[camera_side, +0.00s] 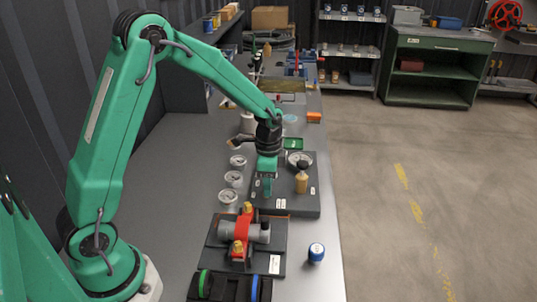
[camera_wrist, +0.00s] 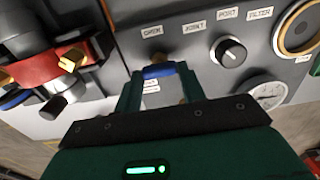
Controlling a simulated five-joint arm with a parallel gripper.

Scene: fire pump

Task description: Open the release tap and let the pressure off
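My gripper (camera_side: 266,190) points down over the left part of a dark panel (camera_side: 312,207) in the side view. In the wrist view, my gripper (camera_wrist: 160,72) has its two fingers apart, with a small blue piece (camera_wrist: 158,71), which looks like a tap handle, between their tips. I cannot tell whether the fingers press on it. A label that seems to read OPEN (camera_wrist: 152,31) is just beyond it. A black knob (camera_wrist: 229,51) and a round gauge (camera_wrist: 268,93) are to the right on the panel. The side view hides the blue piece behind my gripper.
A red and grey pump fitting (camera_side: 243,232) stands in front of the panel. A yellow-brown cylinder (camera_side: 301,184) stands on the panel, right of my gripper. Loose gauges (camera_side: 234,180) line the bench to the left.

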